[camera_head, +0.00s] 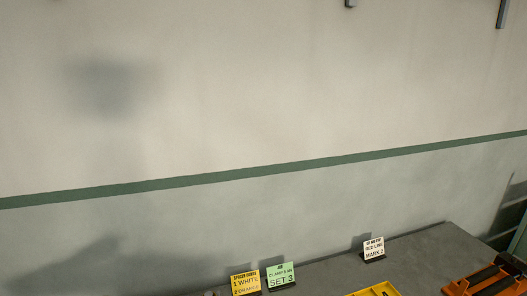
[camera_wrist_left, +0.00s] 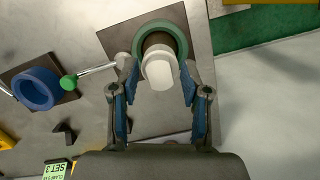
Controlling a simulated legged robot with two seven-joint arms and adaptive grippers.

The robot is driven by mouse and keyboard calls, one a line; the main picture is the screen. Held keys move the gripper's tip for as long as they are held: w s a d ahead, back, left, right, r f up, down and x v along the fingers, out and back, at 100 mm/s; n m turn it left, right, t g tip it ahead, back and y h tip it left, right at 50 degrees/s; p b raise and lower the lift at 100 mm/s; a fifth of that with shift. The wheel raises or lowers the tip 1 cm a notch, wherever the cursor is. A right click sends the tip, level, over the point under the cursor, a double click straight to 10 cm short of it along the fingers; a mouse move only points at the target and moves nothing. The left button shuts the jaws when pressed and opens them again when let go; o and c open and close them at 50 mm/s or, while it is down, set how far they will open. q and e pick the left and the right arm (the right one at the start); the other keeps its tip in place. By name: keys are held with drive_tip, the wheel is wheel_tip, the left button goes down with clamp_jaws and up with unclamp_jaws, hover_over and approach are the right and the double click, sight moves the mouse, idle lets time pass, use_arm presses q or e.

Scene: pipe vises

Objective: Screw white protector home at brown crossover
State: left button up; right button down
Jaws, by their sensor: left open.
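In the left wrist view, a white rounded piece (camera_wrist_left: 159,72), which looks like the white protector, lies between the tips of my left gripper (camera_wrist_left: 160,88). The gripper is open, with a blue-padded finger on each side of the piece; I cannot tell whether either finger touches it. Behind the piece is a green ring (camera_wrist_left: 181,41) on a grey plate (camera_wrist_left: 198,22). A brownish surface (camera_wrist_left: 158,39) shows inside the ring, and may be the brown crossover; the white piece covers part of it. Neither gripper shows in the head view, and my right gripper is not seen.
A bar with a green knob (camera_wrist_left: 68,83) sticks out left of the green ring. A blue ring (camera_wrist_left: 37,88) stands farther left. In the head view, yellow (camera_head: 245,283), green (camera_head: 281,276) and white (camera_head: 374,249) signs stand along the bench (camera_head: 425,240), near an orange-and-black object (camera_head: 485,281).

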use_arm(q)
wheel_tip(320, 180, up, 2)
drive_tip(key=shift+r+p, duration=0.15)
drive_tip(key=shift+p, duration=0.6)
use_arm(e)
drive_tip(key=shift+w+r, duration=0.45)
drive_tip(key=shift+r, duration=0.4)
